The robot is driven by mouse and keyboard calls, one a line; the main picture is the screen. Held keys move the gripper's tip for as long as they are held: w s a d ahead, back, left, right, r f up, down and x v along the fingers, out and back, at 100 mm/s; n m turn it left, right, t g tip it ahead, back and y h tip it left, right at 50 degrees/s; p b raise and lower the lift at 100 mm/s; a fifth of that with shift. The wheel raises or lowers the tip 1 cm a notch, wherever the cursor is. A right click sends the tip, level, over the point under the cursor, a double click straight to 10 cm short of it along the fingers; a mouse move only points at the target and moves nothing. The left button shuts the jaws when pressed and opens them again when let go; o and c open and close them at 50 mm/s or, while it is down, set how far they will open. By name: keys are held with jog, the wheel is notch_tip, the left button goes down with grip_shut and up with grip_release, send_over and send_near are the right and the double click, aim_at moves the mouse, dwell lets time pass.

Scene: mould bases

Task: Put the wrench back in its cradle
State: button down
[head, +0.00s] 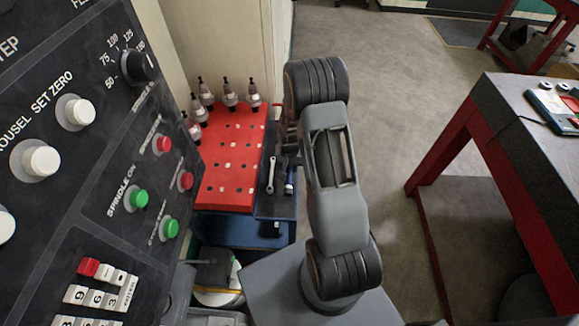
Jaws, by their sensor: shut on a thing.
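A silver wrench (271,176) shows upright in the picture over the dark tray (263,207), right of the red board. Whether it touches the tray I cannot tell. My gripper (287,150) is dark and mostly hidden behind my own arm, close to the wrench's upper end. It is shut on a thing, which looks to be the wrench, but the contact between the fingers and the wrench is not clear. I cannot make out a cradle for certain; part of the tray is behind my arm.
A red board with holes (228,170) holds several tool holders (229,95) at its back. A machine control panel (90,140) fills the left. A red-legged table (480,125) stands right, with open floor (400,90) between.

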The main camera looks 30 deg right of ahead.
jog(key=shift+f, duration=0.1)
dwell(0.3)
jog(key=shift+f+b, duration=0.7)
jog(key=shift+b, duration=0.05)
jog(key=shift+f+b, duration=0.35)
jog(key=shift+b, duration=0.2)
dwell(0.5)
jog(key=shift+f, duration=0.1)
jog(key=shift+f, duration=0.1)
jog(key=shift+f+b, duration=0.3)
jog(key=shift+b, duration=0.25)
jog(key=shift+f, duration=0.15)
dwell(0.3)
jog(key=c, duration=0.8)
grip_release()
